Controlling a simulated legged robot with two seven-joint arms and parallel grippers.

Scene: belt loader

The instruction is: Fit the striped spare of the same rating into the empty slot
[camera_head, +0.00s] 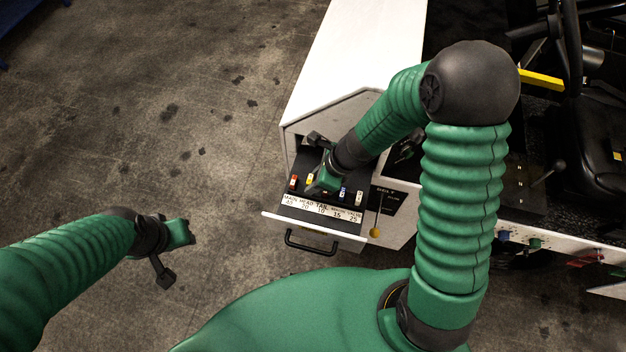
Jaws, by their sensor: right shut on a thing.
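The fuse drawer (282,220) is pulled out of the white machine, with a label strip (322,211) reading MAIN, HEAD, TAIL and further names with ratings below. Small fuses stand behind the strip: a red one (294,182), a yellow one (309,179), a blue one (343,194) and a pale one (359,198). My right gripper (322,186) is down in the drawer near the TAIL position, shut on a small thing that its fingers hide. I cannot see stripes or whether it is seated. My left gripper (176,256) hangs over the floor, away from the drawer; its jaw opening is unclear.
A black handle (312,243) sticks out at the drawer's front. The white machine top (350,50) rises behind. The seat and controls lie to the right. The floor at left is clear.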

